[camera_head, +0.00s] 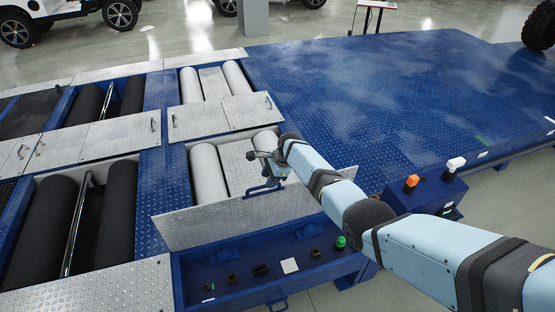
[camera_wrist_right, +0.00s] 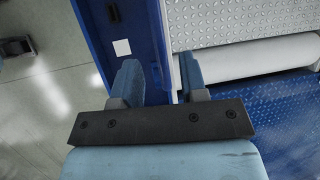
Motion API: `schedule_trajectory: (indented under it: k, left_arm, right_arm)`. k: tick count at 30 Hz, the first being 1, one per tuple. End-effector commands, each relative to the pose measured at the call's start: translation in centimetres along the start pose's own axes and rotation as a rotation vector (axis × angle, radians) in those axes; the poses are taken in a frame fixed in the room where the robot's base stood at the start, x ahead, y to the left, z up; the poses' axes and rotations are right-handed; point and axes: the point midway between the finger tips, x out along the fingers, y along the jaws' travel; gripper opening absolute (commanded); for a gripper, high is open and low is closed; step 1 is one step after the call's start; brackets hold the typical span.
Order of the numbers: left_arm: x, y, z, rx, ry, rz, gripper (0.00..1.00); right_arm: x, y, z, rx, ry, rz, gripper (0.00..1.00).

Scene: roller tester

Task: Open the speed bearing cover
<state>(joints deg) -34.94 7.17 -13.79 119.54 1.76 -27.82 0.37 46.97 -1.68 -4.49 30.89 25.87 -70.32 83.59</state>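The speed bearing cover appears to be the long silver tread-plate panel (camera_head: 235,217), which stands tilted up along the front of the roller bed. Below it the blue compartment (camera_head: 225,272) is exposed. My right gripper (camera_head: 265,172) is just behind the panel's upper edge, over the pale rollers. In the right wrist view its two fingers (camera_wrist_right: 158,82) are apart. A thin grey edge, seemingly the panel seen edge-on (camera_wrist_right: 160,35), runs down between them; I cannot tell whether they touch it. My left gripper is not in view.
Pale rollers (camera_head: 207,175) lie behind the panel, with dark rollers (camera_head: 117,212) at left. The compartment holds a green knob (camera_head: 341,242), small black parts and a white label (camera_head: 289,265). A control box (camera_head: 430,190) stands at right. Blue deck beyond is clear.

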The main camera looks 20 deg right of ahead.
Motion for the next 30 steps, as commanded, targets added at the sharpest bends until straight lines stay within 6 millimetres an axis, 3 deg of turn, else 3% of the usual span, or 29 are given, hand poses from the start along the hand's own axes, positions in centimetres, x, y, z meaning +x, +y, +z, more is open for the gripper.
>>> schedule_trajectory:
  k: [1,3,12,18,30]
  left_arm:
    - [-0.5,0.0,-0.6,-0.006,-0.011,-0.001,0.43]
    - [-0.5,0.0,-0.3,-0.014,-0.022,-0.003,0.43]
    - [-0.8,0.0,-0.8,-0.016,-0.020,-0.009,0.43]
    - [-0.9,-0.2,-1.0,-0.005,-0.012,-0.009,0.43]
    - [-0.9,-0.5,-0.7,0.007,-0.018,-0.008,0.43]
  right_arm:
    - [-1.9,-0.1,0.2,0.000,0.001,-0.003,0.40]
    - [-3.5,-0.1,0.2,-0.001,0.001,-0.003,0.40]
    - [-8.4,0.0,0.0,0.000,0.000,-0.001,0.40]
    - [-9.4,0.0,0.0,-0.001,0.000,0.000,0.40]
    - [-9.4,0.0,0.0,0.000,0.000,0.001,0.40]
